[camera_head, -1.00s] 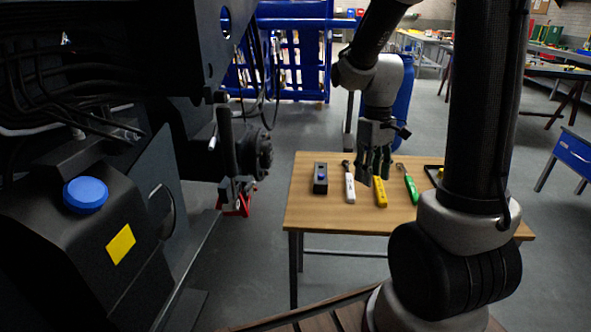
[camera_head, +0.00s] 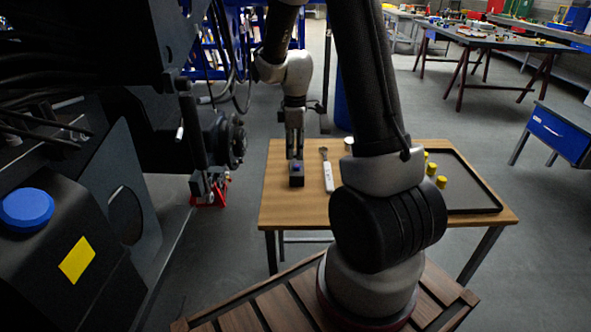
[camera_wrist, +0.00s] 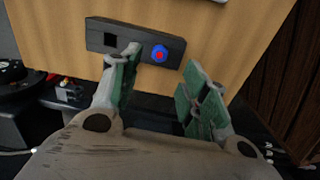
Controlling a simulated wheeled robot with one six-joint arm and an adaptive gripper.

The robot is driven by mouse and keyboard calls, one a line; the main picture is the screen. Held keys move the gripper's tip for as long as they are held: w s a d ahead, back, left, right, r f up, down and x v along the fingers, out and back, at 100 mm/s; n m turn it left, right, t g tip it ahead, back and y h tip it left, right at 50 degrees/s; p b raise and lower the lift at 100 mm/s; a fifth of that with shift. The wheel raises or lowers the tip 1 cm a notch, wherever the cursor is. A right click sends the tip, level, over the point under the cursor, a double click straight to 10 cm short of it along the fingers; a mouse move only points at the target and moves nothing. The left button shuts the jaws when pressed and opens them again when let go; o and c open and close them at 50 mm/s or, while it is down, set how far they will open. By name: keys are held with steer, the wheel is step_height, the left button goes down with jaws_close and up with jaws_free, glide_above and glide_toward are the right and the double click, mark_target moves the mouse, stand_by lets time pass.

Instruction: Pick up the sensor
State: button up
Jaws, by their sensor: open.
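The sensor appears to be a dark rectangular block (camera_head: 296,181) with a blue knob, on the left part of the wooden table. In the wrist view the dark block (camera_wrist: 112,37) lies across the picture, with a square black recess and a blue knob (camera_wrist: 159,53) with a red centre. My gripper (camera_head: 294,155) points down just above the block in the head view. In the wrist view the two fingers of my gripper (camera_wrist: 161,68) are spread apart, with the knob between their tips. Nothing is held. Whether the fingertips touch the block cannot be told.
A white-handled tool (camera_head: 328,178) lies right of the block on the wooden table (camera_head: 285,212). A black tray (camera_head: 484,186) with yellow pieces is at the right. My arm hides the table's middle. The dark harvester chassis (camera_head: 130,185) stands at the left.

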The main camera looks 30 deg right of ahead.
mark_target(297, 166)
steer(key=f, duration=0.6)
steer(key=shift+d, duration=0.3)
steer(key=shift+s, duration=0.1)
jaws_close()
